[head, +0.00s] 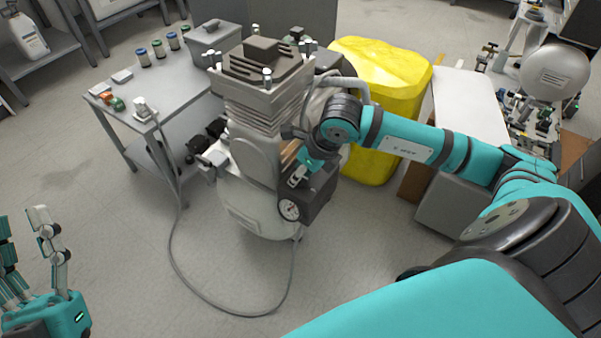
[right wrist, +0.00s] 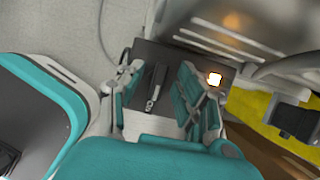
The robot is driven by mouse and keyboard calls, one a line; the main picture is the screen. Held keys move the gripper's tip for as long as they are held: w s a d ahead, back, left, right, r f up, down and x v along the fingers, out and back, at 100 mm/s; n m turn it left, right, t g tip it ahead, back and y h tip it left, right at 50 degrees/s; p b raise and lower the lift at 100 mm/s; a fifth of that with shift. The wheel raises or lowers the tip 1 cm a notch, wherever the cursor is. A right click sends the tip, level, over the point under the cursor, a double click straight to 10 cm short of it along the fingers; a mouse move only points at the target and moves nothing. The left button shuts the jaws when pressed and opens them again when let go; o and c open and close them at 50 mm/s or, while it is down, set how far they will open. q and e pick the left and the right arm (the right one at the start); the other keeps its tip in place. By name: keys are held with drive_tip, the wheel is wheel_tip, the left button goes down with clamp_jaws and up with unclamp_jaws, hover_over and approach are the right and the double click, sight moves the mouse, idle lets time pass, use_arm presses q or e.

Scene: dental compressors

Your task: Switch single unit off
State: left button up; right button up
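The compressor unit (head: 252,160) stands upright on the floor in the middle of the head view, with a ribbed grey top and a rounded pale tank. A dark control box (head: 319,196) with a round gauge (head: 289,209) sits on its side. In the right wrist view a dark lever-like switch with a light tip (right wrist: 153,95) lies on the box's dark face. My right gripper (head: 300,172) is at the box, its fingers apart on either side of the switch; contact cannot be told. My left gripper (head: 28,245) is open and empty at the lower left.
A grey side table (head: 175,105) with small jars and a box stands left of the unit. A yellow bin (head: 385,75) stands behind my right arm. A grey cable (head: 190,275) loops over the floor in front. The floor at front left is clear.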

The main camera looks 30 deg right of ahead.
clamp_jaws()
idle(0.3)
